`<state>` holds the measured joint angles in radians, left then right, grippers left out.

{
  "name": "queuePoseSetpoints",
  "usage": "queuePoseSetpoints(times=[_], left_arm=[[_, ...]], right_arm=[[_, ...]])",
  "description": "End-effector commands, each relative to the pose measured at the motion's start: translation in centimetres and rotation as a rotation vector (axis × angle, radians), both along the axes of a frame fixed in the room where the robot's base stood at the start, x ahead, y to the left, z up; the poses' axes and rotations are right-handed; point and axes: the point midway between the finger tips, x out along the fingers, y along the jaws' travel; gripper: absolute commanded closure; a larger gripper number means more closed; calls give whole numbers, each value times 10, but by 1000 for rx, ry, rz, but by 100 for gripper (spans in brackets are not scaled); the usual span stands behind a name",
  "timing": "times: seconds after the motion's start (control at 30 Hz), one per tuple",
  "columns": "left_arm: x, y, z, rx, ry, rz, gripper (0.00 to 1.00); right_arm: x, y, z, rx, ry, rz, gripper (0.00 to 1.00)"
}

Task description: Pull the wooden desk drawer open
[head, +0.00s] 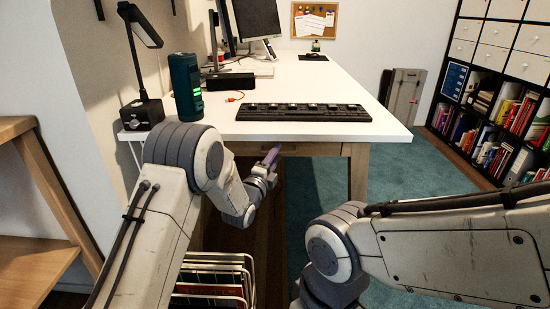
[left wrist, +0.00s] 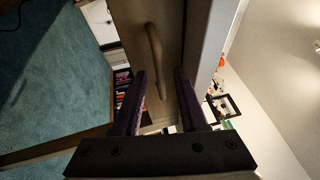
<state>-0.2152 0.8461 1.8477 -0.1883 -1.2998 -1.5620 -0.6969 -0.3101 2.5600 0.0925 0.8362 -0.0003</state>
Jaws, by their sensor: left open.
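The wooden desk drawer (head: 310,149) shows as a strip of wood under the white desktop (head: 310,95), partly hidden by my left gripper (head: 272,157). The left wrist view shows the drawer front (left wrist: 128,32) with a curved bar handle (left wrist: 155,55). My left gripper (left wrist: 160,72) is open, with its two dark purple fingers pointing at the drawer front. The handle appears in the gap between the fingertips, with neither finger clearly touching it. I cannot tell how deep the handle sits between them. My right arm shows, but its gripper is out of view.
A keyboard (head: 303,112), a teal speaker (head: 185,87) and a black lamp (head: 142,60) stand on the desktop. A wire rack (head: 215,262) with files stands on the floor below my left gripper. A wooden shelf (head: 40,200) is at the left. Teal carpet (head: 415,180) is clear at the right.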

Motion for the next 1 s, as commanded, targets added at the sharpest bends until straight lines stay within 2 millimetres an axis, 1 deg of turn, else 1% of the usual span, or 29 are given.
queuePoseSetpoints(times=[0.27,0.37,0.4,1.0], left_arm=[[2,-1,1,0,0,0,58],[2,-1,1,0,0,0,92],[2,-1,1,0,0,0,100],[1,0,0,0,1,1,100]], right_arm=[[0,0,0,0,0,0,50],[0,0,0,0,0,0,50],[0,0,0,0,0,0,50],[0,0,0,0,0,0,50]])
